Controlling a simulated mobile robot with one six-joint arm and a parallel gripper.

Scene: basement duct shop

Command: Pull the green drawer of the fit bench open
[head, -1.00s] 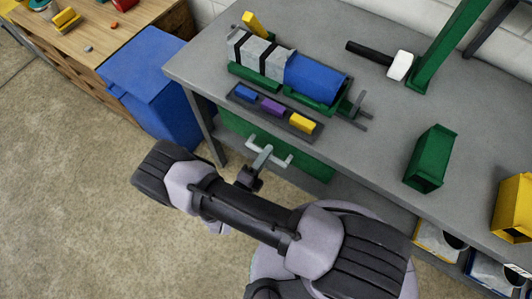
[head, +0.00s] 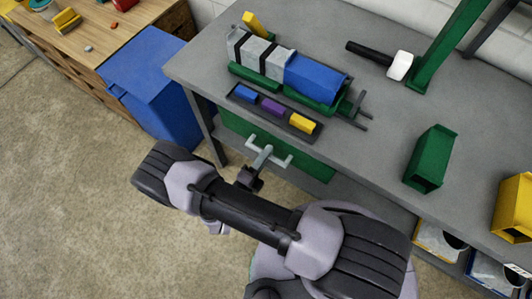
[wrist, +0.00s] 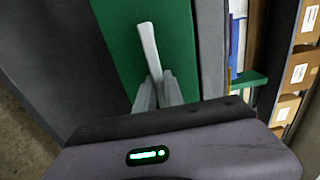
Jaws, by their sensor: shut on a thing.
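The green drawer (head: 312,167) sits under the grey top of the fit bench (head: 345,150), and I see no gap showing it pulled out. Its pale grey bar handle (head: 282,162) stands out from the front. In the head view my gripper (head: 263,157) reaches the middle of the handle from the front and is shut on it. In the wrist view the two fingers (wrist: 157,88) close around the handle (wrist: 148,42), with the green drawer front (wrist: 115,40) behind. My wrist and arm hide the floor below the drawer.
A blue bin (head: 150,85) stands left of the bench, beside a wooden table (head: 120,30). On the bench are a strapped duct piece (head: 265,58), a tray of coloured blocks (head: 273,118), a mallet (head: 400,65) and a green box (head: 430,160). Floor at the left is clear.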

